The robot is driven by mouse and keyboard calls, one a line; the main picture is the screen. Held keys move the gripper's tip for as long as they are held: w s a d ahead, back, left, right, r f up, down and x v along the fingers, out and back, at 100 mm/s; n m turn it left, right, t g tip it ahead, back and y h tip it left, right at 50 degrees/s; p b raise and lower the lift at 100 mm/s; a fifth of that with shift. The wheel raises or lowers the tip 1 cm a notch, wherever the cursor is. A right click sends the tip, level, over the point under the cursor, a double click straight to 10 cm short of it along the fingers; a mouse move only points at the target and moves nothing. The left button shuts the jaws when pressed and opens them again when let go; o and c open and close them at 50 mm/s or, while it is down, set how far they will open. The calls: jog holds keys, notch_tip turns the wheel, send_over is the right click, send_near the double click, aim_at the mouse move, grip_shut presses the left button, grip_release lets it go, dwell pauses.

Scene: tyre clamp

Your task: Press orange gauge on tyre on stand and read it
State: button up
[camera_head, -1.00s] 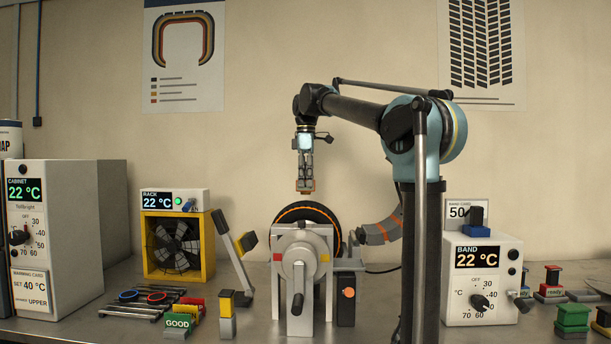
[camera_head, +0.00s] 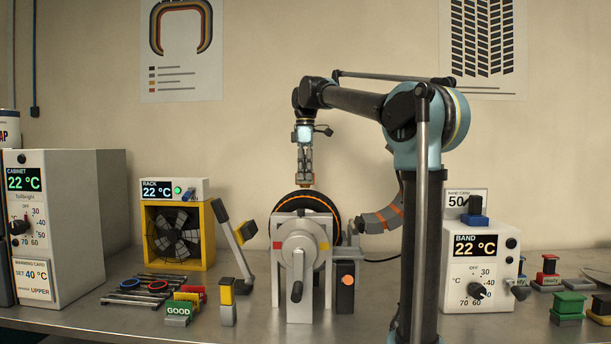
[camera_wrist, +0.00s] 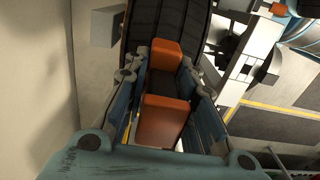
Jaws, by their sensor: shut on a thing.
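My gripper (camera_head: 305,178) points down just above the top of the tyre in the head view. It is shut on the orange gauge, an orange block with a dark middle (camera_wrist: 163,54), held between the two fingers (camera_wrist: 163,82) in the wrist view. The black tyre (camera_head: 325,201) with an orange stripe sits upright on the grey stand (camera_head: 303,285). Its dark tread (camera_wrist: 170,22) fills the top of the wrist view beyond the gauge. The gauge's lower end is at the tread; I cannot tell whether it touches. No reading on the gauge is visible.
The stand has a crank (camera_head: 297,290) in front. A yellow fan rack (camera_head: 208,245) and the cabinet (camera_head: 80,225) stand left. The band heater box (camera_head: 487,285) stands right. Tools and small coloured blocks lie on the bench. Space above the tyre is otherwise clear.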

aim_at(305, 156)
jog(key=shift+f, duration=0.5)
dwell(1.1)
jog(key=shift+r, duration=0.1)
jog(key=shift+r, duration=2.95)
